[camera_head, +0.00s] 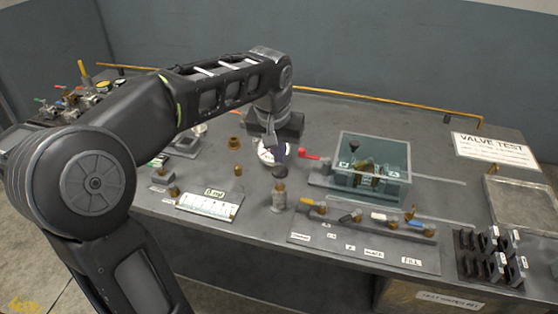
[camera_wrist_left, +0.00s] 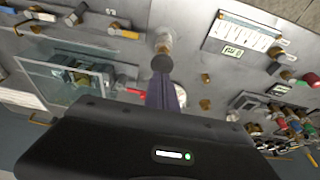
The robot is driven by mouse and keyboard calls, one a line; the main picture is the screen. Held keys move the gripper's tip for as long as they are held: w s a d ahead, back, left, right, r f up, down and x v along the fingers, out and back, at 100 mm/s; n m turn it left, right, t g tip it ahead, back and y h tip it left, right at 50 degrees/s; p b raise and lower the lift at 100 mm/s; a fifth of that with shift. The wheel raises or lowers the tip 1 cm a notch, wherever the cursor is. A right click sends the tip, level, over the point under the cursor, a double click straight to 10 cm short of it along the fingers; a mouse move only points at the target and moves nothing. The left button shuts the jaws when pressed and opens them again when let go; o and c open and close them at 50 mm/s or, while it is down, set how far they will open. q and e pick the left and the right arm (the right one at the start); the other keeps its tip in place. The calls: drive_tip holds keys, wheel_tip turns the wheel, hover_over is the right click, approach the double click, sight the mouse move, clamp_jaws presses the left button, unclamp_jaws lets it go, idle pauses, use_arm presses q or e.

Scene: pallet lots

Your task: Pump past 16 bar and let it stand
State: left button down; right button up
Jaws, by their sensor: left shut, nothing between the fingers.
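A grey cylinder (camera_head: 279,198) with a black knob (camera_head: 279,172) on top, seemingly the pump, stands upright near the middle of the bench. My left gripper (camera_head: 277,156) is shut and empty, pointing down at the knob. In the left wrist view its closed fingers (camera_wrist_left: 163,92) end right at the black knob (camera_wrist_left: 161,63); I cannot tell whether they touch. A round white dial (camera_head: 264,156), seemingly the gauge, is partly hidden behind the gripper. Its reading is not legible. My right gripper is not in view.
A red-handled lever (camera_head: 307,154) and a clear box (camera_head: 390,150) over a valve are to the right. A row of valves on a labelled plate (camera_head: 425,262) lies in front. A white chart (camera_head: 207,208) is to the left. Black blocks (camera_head: 492,268) stand at the right edge.

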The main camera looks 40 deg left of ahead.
sight(279, 174)
use_arm(q)
drive_tip(key=shift+f, duration=1.3)
wheel_tip(279, 174, down, 4)
drive_tip(key=b, duration=0.3)
drive_tip(key=shift+s, duration=0.1)
drive_tip(key=shift+s+r, duration=0.1)
